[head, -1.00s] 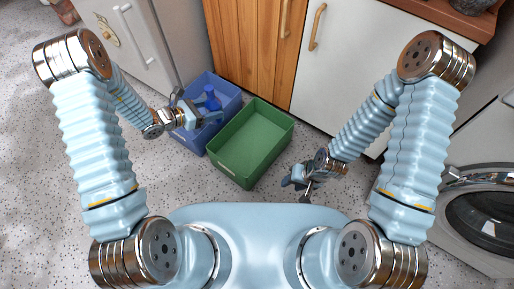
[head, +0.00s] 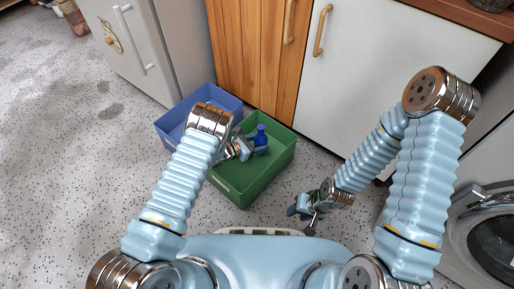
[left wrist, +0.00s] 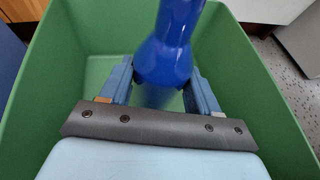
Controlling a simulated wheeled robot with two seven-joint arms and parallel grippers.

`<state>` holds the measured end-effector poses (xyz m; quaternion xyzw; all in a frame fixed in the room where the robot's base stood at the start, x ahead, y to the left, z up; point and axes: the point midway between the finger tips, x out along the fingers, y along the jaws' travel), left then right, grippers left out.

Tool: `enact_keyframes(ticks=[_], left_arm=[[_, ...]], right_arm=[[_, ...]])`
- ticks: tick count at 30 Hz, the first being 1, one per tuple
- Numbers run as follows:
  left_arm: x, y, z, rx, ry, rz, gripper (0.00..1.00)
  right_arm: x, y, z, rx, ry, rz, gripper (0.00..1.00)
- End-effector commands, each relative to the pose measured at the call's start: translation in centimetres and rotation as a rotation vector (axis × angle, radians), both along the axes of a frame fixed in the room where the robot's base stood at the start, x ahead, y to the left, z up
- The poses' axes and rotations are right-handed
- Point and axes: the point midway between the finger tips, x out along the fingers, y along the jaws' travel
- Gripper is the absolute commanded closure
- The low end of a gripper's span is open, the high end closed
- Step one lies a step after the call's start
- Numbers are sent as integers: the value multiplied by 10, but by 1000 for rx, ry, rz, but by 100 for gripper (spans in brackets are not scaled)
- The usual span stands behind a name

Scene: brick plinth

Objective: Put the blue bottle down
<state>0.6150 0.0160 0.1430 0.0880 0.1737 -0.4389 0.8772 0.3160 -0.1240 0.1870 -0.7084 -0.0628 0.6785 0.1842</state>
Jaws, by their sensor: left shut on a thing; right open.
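The blue bottle (head: 260,136) is held by my left gripper (head: 250,149), over the green crate (head: 275,165) in the head view. In the left wrist view the bottle (left wrist: 168,50) stands between the two fingers of the left gripper (left wrist: 158,88), which are shut on it, and the green crate's wall (left wrist: 80,45) surrounds the view. Its base is hidden, so I cannot tell whether it touches the crate floor. My right gripper (head: 303,210) is open and empty above the floor, to the right of the crate.
A blue crate (head: 176,122) stands directly left of the green crate, partly behind my left arm. Wooden and white cabinet fronts (head: 370,80) rise behind the crates. A washing machine (head: 485,225) stands at the right. Speckled floor (head: 70,180) is clear at the left.

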Motion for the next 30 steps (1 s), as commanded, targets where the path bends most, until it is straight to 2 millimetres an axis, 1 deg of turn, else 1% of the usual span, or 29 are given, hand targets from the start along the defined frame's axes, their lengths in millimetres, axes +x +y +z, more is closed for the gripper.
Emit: enact_keyframes(ticks=[1, 3, 11, 15, 16, 21, 30], left_arm=[[0, 0, -10, 1, 0, -2, 76], [0, 0, -17, 0, 0, -1, 76], [1, 0, -18, -1, -1, 0, 76], [1, 0, -23, -2, -1, 1, 76], [0, 1, -23, -2, 1, 2, 37], [0, 1, -22, 0, 0, 1, 12], [0, 0, -19, 1, 1, 0, 12]], right_arm=[[0, 0, -4, 1, 1, 0, 57], [0, 0, -5, 1, 1, 0, 57], [0, 1, -4, 1, 1, 0, 57], [0, 1, -9, 1, 1, 0, 57], [0, 1, -9, 1, 1, 0, 57], [0, 1, -7, 1, 1, 0, 57], [0, 1, -5, 1, 1, 0, 57]])
